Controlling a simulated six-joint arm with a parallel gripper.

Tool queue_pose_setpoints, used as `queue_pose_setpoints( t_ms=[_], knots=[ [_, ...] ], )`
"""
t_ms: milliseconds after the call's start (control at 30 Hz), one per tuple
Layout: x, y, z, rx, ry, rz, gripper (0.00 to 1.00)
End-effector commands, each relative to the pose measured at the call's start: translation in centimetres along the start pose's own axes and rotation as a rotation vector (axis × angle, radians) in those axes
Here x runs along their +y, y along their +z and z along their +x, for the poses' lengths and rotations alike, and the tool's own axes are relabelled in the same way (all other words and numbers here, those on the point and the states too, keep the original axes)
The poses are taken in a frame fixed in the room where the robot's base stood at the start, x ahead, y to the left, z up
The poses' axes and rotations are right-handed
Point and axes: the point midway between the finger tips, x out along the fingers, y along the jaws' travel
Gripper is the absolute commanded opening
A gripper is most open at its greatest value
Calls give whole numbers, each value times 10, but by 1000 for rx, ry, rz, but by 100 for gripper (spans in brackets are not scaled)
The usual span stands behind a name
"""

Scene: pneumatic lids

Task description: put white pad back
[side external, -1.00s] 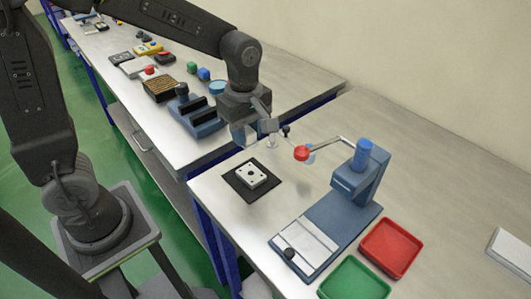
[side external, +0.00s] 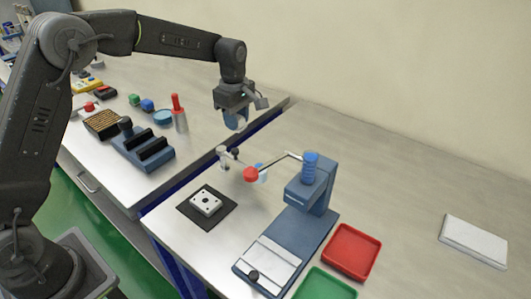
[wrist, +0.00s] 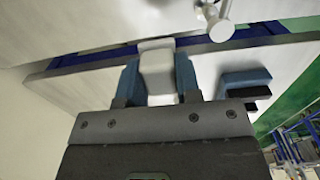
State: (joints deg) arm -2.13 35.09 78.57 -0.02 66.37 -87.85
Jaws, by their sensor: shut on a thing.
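My gripper (side external: 236,120) hangs in the air above the gap between the two tables, behind the lever press. In the wrist view its two blue fingers (wrist: 157,75) are shut on a small white block (wrist: 156,66); I cannot tell for sure whether this is the white pad. In the side view the block is mostly hidden by the fingers. A flat white rectangular pad or plate (side external: 474,241) lies on the near table at the far right, well apart from my gripper.
A blue lever press (side external: 310,203) with a red knob (side external: 250,174) stands on the near table. A white plate with holes (side external: 206,202) lies on a black mat (side external: 187,211). A red tray (side external: 352,252) and a green tray (side external: 324,285) are at the front. A red bottle (side external: 179,113) stands on the far table.

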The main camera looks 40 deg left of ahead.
Motion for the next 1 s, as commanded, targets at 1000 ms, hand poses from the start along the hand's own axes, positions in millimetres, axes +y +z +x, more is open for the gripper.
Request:
queue_pose_setpoints(
  t_ms=[1000],
  knots=[
    [27, 74, 87, 0, 1, -1, 9]
  ],
)
